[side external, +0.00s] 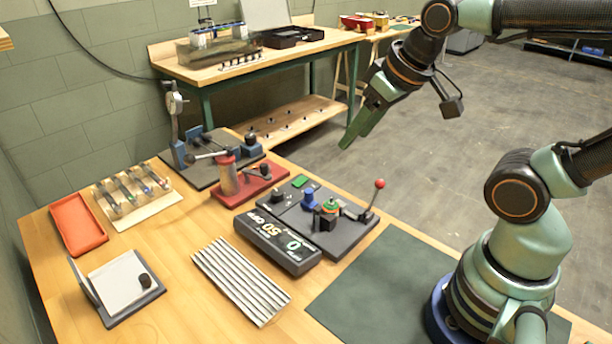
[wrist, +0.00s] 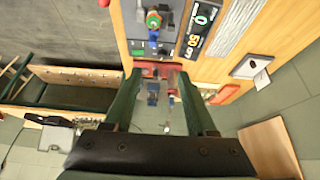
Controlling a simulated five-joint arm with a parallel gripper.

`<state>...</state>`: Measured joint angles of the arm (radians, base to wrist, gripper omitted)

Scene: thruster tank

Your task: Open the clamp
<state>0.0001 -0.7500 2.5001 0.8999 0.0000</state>
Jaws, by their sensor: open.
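The clamp (side external: 366,212) stands at the right end of a dark fixture plate (side external: 345,241). Its lever rises steeply, tilted slightly right, with a red ball (side external: 380,184) on top. Its low arm reaches left toward a small green, orange and blue part (side external: 328,211); I cannot tell whether it presses on it. My gripper (side external: 347,142) is high above the table, apart from the clamp. Its fingers (wrist: 160,75) are spread and empty.
A black display box (side external: 277,242) lies in front of the plate. A red-based fixture (side external: 249,185) and a dial gauge stand (side external: 177,125) are behind left. A ribbed pale plate (side external: 241,280) lies in front. A dark green mat (side external: 380,290) is clear. A second bench (side external: 240,68) stands behind.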

